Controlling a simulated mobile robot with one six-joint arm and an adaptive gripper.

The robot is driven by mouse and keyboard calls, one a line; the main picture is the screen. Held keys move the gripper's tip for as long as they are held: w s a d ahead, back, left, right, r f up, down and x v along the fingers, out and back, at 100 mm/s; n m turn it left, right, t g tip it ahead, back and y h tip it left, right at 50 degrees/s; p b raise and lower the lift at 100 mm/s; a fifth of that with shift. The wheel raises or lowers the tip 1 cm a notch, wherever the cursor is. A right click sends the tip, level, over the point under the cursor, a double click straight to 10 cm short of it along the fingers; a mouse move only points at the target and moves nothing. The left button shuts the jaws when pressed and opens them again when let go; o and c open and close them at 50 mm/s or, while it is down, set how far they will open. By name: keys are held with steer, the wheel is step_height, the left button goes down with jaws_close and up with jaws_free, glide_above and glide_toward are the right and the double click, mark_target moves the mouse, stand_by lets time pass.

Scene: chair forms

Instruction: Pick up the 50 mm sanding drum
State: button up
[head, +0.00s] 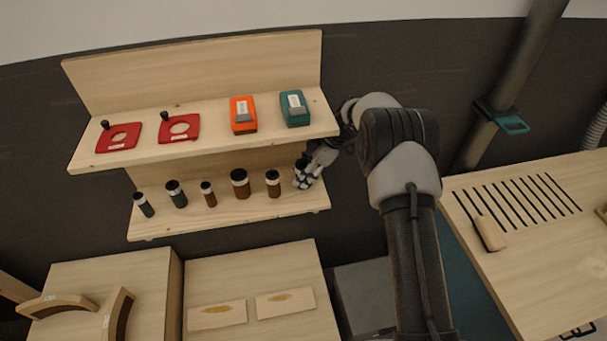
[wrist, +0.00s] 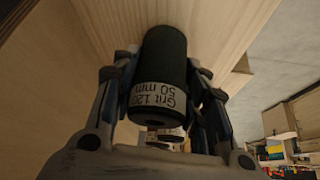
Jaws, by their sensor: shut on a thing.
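A dark cylindrical sanding drum (wrist: 165,58) sits between the fingers in the wrist view. Its white band reads "Grit 120" and "50 mm". My gripper (wrist: 162,95) is shut on this drum, with a finger on each side. In the head view my gripper (head: 304,176) is at the right end of the lower shelf, and the held drum is mostly hidden there. I cannot tell whether the drum still touches the shelf.
Several other drums (head: 240,184) stand in a row on the lower shelf (head: 235,209), left of my gripper. The upper shelf (head: 220,125) overhangs close above, bearing red plates (head: 180,127), an orange tool (head: 243,115) and a teal tool (head: 295,109). A slotted bench (head: 560,245) stands right.

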steer(key=shift+c, duration=0.9)
steer(key=shift+r, duration=0.15)
